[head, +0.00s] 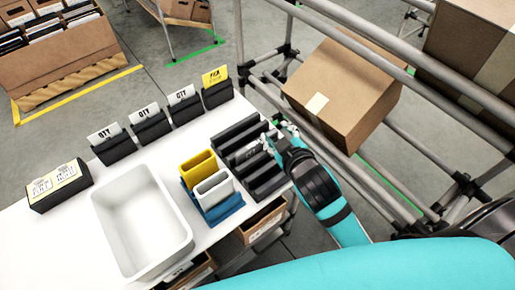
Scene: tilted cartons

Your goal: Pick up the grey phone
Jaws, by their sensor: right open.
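A black slotted rack (240,137) stands at the right end of the white table. Something small and grey shows in its slots (251,156), but it is too small for me to tell whether it is the grey phone. My right gripper (277,132) is open at the rack's right edge, its fingers pointing up and left. I cannot tell whether it touches the rack. My left gripper is not in view.
Yellow, grey and blue holders (199,166) stand left of the rack, beside a large empty white tub (143,218). Black card holders (151,127) line the back edge. A tilted carton (342,95) rests on the pipe frame (379,140) at right.

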